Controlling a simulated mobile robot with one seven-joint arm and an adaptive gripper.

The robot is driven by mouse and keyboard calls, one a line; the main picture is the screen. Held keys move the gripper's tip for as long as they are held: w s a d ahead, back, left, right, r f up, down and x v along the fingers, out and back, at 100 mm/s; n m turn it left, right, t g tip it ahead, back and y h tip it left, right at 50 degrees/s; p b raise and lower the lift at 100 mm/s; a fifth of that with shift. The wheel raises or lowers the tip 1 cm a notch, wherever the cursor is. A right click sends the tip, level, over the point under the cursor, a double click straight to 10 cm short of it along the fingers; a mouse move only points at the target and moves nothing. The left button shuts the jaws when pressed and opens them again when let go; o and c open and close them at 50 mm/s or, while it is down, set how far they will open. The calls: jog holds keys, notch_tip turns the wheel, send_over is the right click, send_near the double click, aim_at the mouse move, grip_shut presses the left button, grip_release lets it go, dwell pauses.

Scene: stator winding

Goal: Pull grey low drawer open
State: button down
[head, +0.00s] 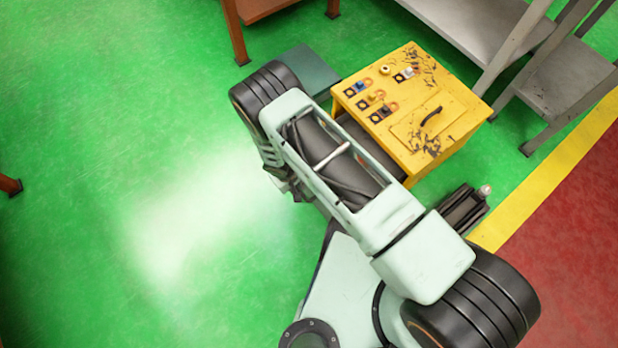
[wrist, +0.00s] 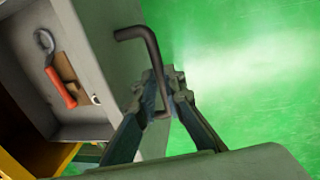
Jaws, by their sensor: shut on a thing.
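In the wrist view the grey drawer (wrist: 98,42) stands open, its inside showing at the left. Its dark bent handle (wrist: 135,33) sticks out from the front panel. My gripper (wrist: 163,90) is shut on the lower part of this handle. The yellow cabinet (head: 458,100) shows in the head view, with a dark handle and small parts on its upper face. There my arm covers its near left side, and my gripper and the drawer's handle are hidden.
A tool with an orange-red grip (wrist: 60,88) and a brown piece (wrist: 65,66) lie inside the drawer. Grey metal tables (head: 570,78) stand behind and right of the cabinet. Open green floor (head: 110,170) lies to the left.

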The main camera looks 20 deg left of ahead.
jog(key=shift+s+a, duration=0.45)
jog(key=shift+s, duration=0.35)
jog(key=c, duration=2)
grip_release()
jog(key=r, duration=0.4)
jog(key=s+r, duration=0.1)
jog(key=r, duration=0.2)
jog(key=s+a+r, duration=0.1)
jog(key=r, duration=0.3)
jog(key=shift+r, duration=0.35)
jog(key=shift+w, duration=0.15)
